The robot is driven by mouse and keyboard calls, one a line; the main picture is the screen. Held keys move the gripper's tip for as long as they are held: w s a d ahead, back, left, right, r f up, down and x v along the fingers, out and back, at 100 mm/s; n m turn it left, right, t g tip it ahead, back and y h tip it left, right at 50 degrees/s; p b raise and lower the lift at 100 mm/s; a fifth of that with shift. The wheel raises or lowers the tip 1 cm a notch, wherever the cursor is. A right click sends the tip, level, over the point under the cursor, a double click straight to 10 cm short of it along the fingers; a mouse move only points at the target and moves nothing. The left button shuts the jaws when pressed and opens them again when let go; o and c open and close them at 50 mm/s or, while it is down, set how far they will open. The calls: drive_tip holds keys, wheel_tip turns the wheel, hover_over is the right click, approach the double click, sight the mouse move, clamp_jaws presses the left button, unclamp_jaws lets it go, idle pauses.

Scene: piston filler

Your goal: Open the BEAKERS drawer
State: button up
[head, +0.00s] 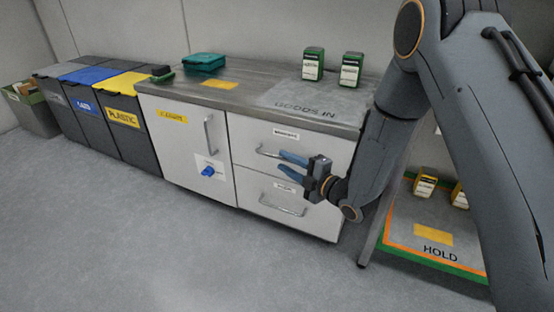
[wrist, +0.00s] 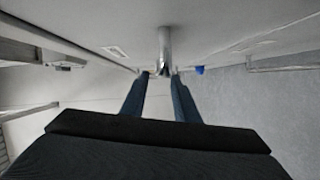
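The white cabinet has two stacked drawers with bar handles. The upper drawer (head: 248,133) and the lower drawer (head: 251,187) both look closed. Each has a small white label, too small to read surely. The upper drawer's handle (head: 264,152) runs across its front; its right part is hidden behind my fingers. My gripper (head: 280,159) is at this handle, its two blue fingers apart, pointing left along the drawer front. In the wrist view, a metal handle (wrist: 164,47) shows ahead, lined up between my open fingertips (wrist: 160,76); I cannot tell whether they touch it.
The lower drawer's handle (head: 283,205) is just below my gripper. Green-and-white containers (head: 313,64) stand on the worktop (head: 245,97). The floor (head: 150,240) in front is clear.

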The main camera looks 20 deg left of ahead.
sight(277, 157)
drive_tip(key=b+x, duration=0.1)
drive_tip(key=x, duration=0.4)
drive_tip(key=shift+d, duration=0.1)
clamp_jaws()
